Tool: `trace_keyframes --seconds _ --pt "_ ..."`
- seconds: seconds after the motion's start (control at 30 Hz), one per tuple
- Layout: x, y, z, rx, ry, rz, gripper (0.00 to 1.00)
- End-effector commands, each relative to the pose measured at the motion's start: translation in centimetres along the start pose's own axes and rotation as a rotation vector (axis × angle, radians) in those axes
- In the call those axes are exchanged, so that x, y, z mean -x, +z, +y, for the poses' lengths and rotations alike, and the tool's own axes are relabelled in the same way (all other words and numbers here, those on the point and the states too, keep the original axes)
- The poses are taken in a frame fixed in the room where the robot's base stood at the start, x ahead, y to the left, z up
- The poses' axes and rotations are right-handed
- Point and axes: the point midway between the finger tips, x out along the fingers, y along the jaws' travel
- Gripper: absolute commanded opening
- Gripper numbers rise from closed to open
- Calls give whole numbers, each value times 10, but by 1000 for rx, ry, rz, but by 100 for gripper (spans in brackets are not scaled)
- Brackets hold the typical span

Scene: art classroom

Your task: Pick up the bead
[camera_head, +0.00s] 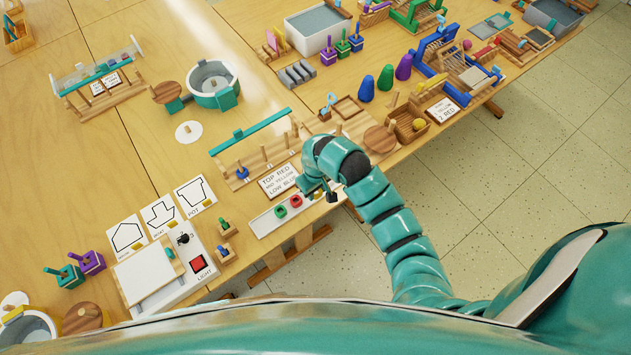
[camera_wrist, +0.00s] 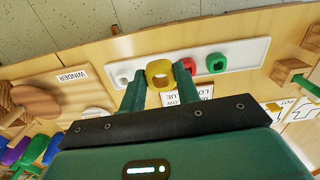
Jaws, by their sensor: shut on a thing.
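A yellow bead (camera_wrist: 160,74) with a square-looking hole sits between the two fingertips of my gripper (camera_wrist: 158,82) in the wrist view. The fingers are shut on it. It looks larger than the other beads and appears in front of the white tray (camera_wrist: 232,50); its exact height above the tray is hard to tell. In the head view my gripper (camera_head: 322,192) is over the right part of the tray (camera_head: 262,224), and the yellow bead is not clearly seen there. A red bead (camera_head: 296,200) and a green bead (camera_head: 281,211) lie on the tray to the left.
A card reading top red, mid yellow, low blue (camera_head: 279,181) lies behind the tray. A wooden peg rack with a teal bar (camera_head: 250,131) stands behind it, with a blue bead (camera_head: 242,172) at its left. The table's front edge is close to the tray.

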Motion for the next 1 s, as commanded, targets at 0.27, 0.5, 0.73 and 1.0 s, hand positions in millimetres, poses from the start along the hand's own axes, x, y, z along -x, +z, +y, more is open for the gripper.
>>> trace_keyframes --seconds 0.27,0.5,0.73,1.0 --pt "28 48 -29 4 2 -2 11" --pt "40 70 -44 0 1 0 11" --pt "43 78 -50 1 0 0 11" --pt "43 78 -50 0 -1 -1 11"
